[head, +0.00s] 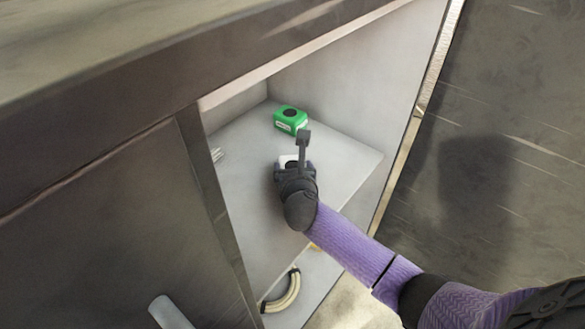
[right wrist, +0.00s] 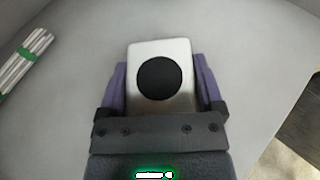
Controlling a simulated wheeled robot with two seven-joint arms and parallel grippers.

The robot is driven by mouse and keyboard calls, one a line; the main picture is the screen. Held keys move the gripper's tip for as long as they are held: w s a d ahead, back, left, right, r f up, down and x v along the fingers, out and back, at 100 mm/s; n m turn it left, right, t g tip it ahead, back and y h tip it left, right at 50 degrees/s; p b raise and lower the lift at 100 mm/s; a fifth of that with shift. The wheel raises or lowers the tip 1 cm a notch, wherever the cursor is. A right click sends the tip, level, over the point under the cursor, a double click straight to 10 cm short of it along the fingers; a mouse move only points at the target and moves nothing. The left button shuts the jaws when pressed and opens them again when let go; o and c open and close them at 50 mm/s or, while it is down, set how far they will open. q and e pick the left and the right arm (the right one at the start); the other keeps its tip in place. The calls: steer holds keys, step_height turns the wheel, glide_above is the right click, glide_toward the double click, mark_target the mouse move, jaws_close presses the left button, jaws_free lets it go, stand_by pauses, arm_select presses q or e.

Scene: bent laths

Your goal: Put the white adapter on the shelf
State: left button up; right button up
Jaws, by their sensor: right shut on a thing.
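The white adapter (right wrist: 177,103), a pale box with a black round face (right wrist: 159,78), sits between the fingers of my right gripper (right wrist: 160,85) in the right wrist view. My right gripper (head: 292,164) is shut on it. In the head view only a small white part of the adapter (head: 286,159) shows past the gripper. The gripper is inside the open cabinet, over the grey shelf (head: 245,180). I cannot tell whether the adapter touches the shelf. My left gripper is not in view.
A green box (head: 290,119) stands on the shelf just beyond my right gripper. A bundle of pale rods with a green band (right wrist: 24,62) lies at the shelf's left. Curved pale laths (head: 284,294) lie in the compartment below. A closed door with a handle (head: 169,312) is at left.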

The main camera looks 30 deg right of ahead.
steer(key=o, duration=1.1)
steer(key=shift+f, duration=0.1)
steer(key=shift+r, duration=0.3)
steer(key=p+v, duration=0.7)
steer(key=v, duration=0.4)
steer(key=shift+s+r, duration=0.1)
steer(key=shift+r, duration=0.05)
steer(key=shift+s+a, duration=0.15)
steer(key=shift+s, duration=0.15)
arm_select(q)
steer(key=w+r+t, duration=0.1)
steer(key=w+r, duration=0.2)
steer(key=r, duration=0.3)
